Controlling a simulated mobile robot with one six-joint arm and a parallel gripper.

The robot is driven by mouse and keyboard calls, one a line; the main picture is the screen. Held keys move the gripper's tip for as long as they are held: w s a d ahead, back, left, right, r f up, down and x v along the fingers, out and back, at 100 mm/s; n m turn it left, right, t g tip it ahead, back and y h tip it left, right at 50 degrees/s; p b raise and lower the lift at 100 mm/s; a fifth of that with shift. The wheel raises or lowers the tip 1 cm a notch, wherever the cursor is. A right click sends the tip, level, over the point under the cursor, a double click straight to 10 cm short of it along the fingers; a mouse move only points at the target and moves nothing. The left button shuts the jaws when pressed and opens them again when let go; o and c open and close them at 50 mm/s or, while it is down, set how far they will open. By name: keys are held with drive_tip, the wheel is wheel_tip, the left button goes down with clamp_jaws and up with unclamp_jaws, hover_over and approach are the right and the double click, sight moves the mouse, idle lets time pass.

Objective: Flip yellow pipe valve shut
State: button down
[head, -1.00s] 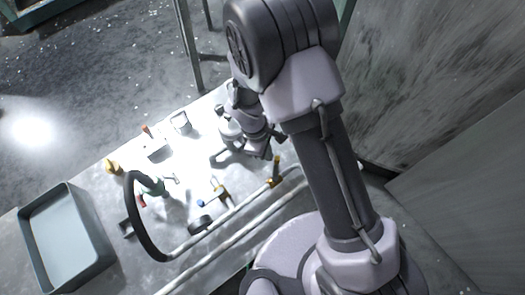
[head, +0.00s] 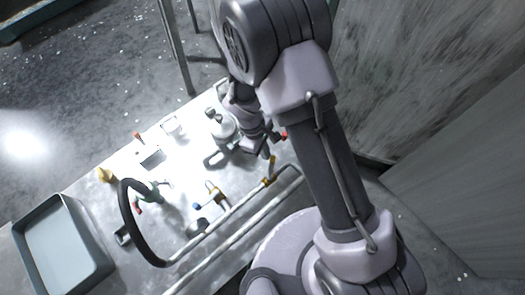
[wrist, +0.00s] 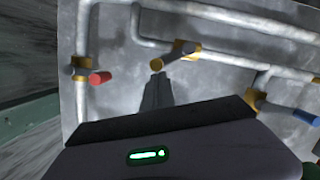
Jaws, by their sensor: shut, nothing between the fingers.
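The yellow valve (wrist: 185,48) sits on a pale pipe in the upper middle of the wrist view. It has a yellow collar and a grey lever slanting down-left to a yellow tip. My gripper (wrist: 157,86) is shut and empty, its dark fingers pointing at the lever's tip. Whether they touch is unclear. In the head view the yellow valve (head: 269,171) is just below my wrist. The fingers are hard to make out there.
A red-handled valve (wrist: 85,73) is left of the yellow one, and a blue-handled valve (wrist: 290,112) is to the right. Pale pipes (head: 225,228) run along the table's near side. A black hose (head: 131,225) and grey tray (head: 61,245) lie to the left.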

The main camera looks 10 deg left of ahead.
drive_tip(key=shift+d+m+g+y, duration=0.2)
drive_tip(key=shift+d+m, duration=0.5)
drive_tip(key=shift+m, duration=0.55)
drive_tip(key=shift+d+m+g+y, duration=0.15)
drive_tip(key=shift+d+m+g, duration=0.1)
drive_tip(key=shift+d+m, duration=0.75)
drive_tip(key=shift+d+m+g+y, duration=0.2)
drive_tip(key=shift+d+m, duration=0.25)
drive_tip(key=shift+m, duration=1)
